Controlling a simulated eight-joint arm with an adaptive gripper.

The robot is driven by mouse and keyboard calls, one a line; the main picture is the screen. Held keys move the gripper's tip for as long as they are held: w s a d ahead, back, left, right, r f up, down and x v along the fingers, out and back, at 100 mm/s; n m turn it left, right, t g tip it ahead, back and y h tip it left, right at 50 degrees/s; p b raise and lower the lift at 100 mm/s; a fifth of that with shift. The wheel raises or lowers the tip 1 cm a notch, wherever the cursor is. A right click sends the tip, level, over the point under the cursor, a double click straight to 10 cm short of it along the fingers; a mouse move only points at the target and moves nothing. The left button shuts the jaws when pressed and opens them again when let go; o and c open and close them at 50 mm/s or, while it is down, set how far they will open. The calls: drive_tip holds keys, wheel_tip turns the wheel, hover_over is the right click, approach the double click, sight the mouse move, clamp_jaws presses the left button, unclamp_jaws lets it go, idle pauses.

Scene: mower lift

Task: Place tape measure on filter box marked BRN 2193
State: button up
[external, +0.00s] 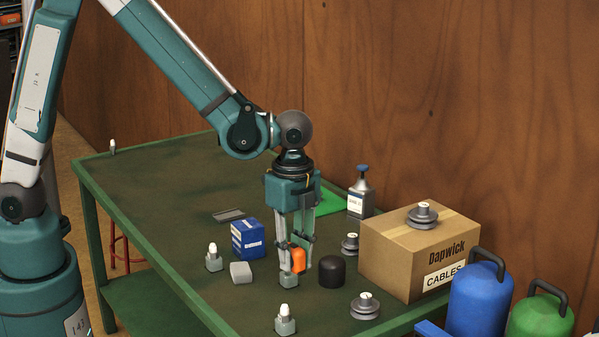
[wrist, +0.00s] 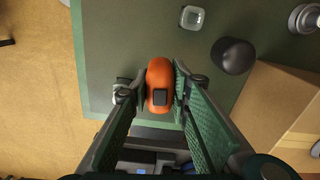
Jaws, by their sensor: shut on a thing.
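The orange tape measure (external: 299,260) is between the fingers of my gripper (external: 294,262), which is shut on it. It hangs low over the green table, and I cannot tell whether it touches the surface. In the wrist view, the tape measure (wrist: 159,84) sits between the two fingertips (wrist: 160,88), with a dark square patch on it. A blue filter box (external: 247,239) with white label areas stands on the table to the left of my gripper. Its marking is too small to read. I cannot make the box out in the wrist view.
A black cylinder (external: 332,271) stands close to the right of my gripper. Farther right is a large cardboard box (external: 402,262) with a grey pulley-like part (external: 422,215) on top. A grey block (external: 241,272) lies in front of the blue box. The table's back left (external: 165,175) is clear.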

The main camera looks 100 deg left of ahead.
drive_tip(key=s+a+r+p, duration=0.2)
drive_tip(key=s+a+r, duration=0.15)
drive_tip(key=a, duration=0.35)
drive_tip(key=s+a+r+p, duration=0.2)
drive_tip(key=s+a+p, duration=0.15)
drive_tip(key=a, duration=0.25)
wheel_tip(320, 180, up, 4)
drive_tip(key=m+p, duration=0.2)
drive_tip(key=p, duration=0.1)
hover_over(247, 224)
drive_tip(key=shift+a, duration=0.1)
drive_tip(key=shift+f, duration=0.15)
drive_tip(key=shift+f, duration=2.8)
drive_tip(key=shift+f+b, duration=0.3)
drive_tip(key=shift+f, duration=1.8)
drive_tip(key=shift+f, duration=0.15)
